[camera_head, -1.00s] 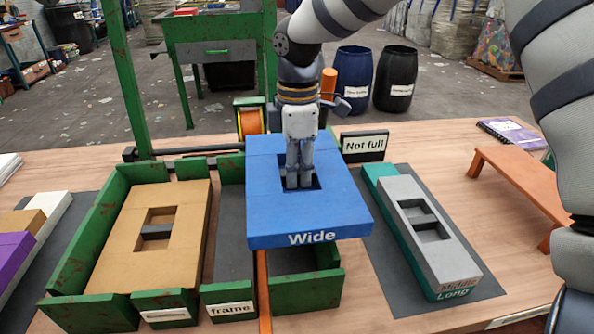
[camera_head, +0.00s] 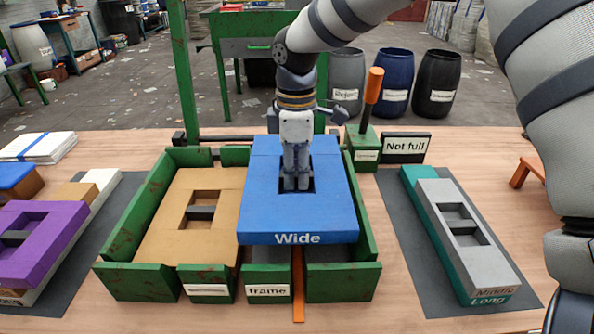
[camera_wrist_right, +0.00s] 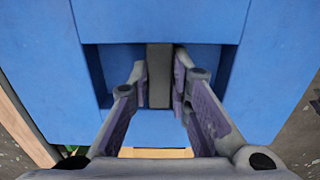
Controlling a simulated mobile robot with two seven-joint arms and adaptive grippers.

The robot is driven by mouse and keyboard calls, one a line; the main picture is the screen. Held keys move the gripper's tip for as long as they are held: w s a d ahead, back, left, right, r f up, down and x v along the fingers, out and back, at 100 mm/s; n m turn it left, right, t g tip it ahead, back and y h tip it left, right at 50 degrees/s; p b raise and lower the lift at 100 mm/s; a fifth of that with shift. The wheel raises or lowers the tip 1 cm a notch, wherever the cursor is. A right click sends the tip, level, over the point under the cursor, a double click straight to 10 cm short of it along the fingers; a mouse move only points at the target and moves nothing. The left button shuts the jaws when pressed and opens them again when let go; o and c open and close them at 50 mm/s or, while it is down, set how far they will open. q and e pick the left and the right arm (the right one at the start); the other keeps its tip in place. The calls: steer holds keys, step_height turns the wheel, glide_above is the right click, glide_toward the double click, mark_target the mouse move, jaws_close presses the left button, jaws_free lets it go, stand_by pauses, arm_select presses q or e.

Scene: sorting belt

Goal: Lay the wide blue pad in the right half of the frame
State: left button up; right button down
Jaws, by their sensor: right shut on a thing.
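The wide blue pad (camera_head: 300,218), marked "Wide", is level above the right half of the green frame (camera_head: 345,283). Its left edge overlaps the tan pad in the head view; whether it touches anything below is unclear. My right gripper (camera_head: 296,184) reaches into the pad's central recess. In the right wrist view its fingers (camera_wrist_right: 160,82) are shut on the dark grip bar in the blue pad (camera_wrist_right: 280,60). A tan pad (camera_head: 160,235) lies in the frame's left half. Dark floor shows below the blue pad's front edge. My left gripper is out of view.
Grey and teal stacked pads (camera_head: 486,262) lie on a dark mat at right. A purple pad (camera_head: 62,225) sits on a stack at left. A "Not full" sign (camera_head: 405,147) and an orange-handled post (camera_head: 373,90) stand behind the frame. An orange strip (camera_head: 298,290) crosses the frame's front.

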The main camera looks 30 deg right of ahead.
mark_target(296, 174)
steer(key=shift+r, duration=0.1)
steer(key=shift+f, duration=3.8)
steer(key=shift+f, duration=0.1)
steer(key=shift+f+b, duration=0.3)
steer(key=shift+f, duration=0.2)
steer(key=c, duration=1.4)
jaws_free()
steer(key=shift+f, duration=0.1)
step_height(296, 174, up, 12)
steer(key=shift+r, duration=0.1)
